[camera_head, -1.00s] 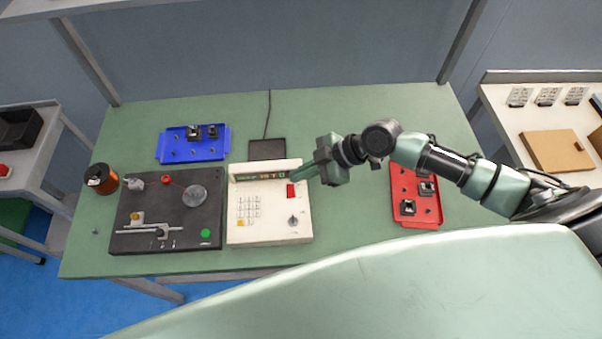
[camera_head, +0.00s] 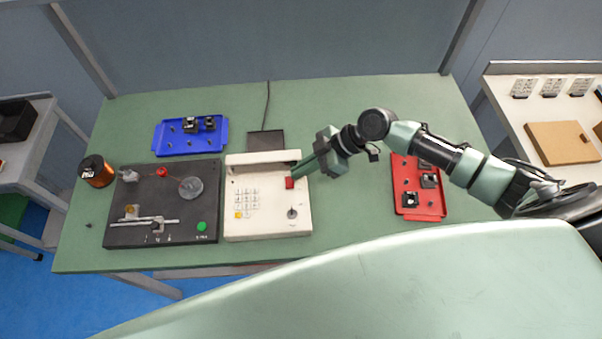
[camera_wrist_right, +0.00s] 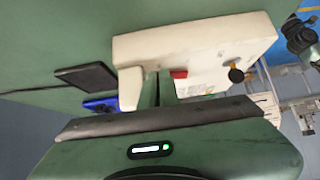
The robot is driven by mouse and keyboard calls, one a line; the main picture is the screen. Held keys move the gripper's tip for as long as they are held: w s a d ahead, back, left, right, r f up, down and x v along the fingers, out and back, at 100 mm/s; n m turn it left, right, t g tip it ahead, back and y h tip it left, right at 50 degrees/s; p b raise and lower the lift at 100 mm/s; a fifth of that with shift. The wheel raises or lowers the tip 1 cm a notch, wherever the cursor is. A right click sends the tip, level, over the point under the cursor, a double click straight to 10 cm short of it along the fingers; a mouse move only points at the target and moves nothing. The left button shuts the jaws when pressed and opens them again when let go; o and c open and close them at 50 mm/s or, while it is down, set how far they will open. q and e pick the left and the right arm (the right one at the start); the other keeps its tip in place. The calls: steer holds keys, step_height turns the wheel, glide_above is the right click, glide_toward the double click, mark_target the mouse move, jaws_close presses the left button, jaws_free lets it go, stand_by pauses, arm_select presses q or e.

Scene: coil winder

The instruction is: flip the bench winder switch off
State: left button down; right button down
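The bench winder's cream control box (camera_head: 268,224) stands on the green bench, with a keypad, a dark knob and a red switch (camera_head: 289,183) on its top. No lit characters show on its display now. My right gripper (camera_head: 296,171) is at the box's right rear, its fingertips right beside the red switch. Whether they touch it I cannot tell. In the right wrist view, the two green fingers (camera_wrist_right: 159,88) lie close together with nothing seen between them, and the red switch (camera_wrist_right: 179,74) is just beside them. My left gripper is out of view.
The black winding plate (camera_head: 150,232) adjoins the box on the left, with a copper wire spool (camera_head: 97,171) beyond it. A blue tray (camera_head: 165,139) is behind, and a red tray (camera_head: 432,208) stands to the right beneath my right arm. Bare bench lies between box and red tray.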

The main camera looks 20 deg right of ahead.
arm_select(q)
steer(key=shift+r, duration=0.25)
arm_select(e)
steer(key=shift+s+a, duration=0.1)
steer(key=shift+s, duration=0.1)
steer(key=shift+s+a+r+p, duration=0.15)
steer(key=shift+s+p, duration=0.3)
steer(key=shift+p, duration=0.05)
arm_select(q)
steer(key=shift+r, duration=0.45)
arm_select(e)
steer(key=shift+s+a+r, duration=0.1)
steer(key=shift+s, duration=0.05)
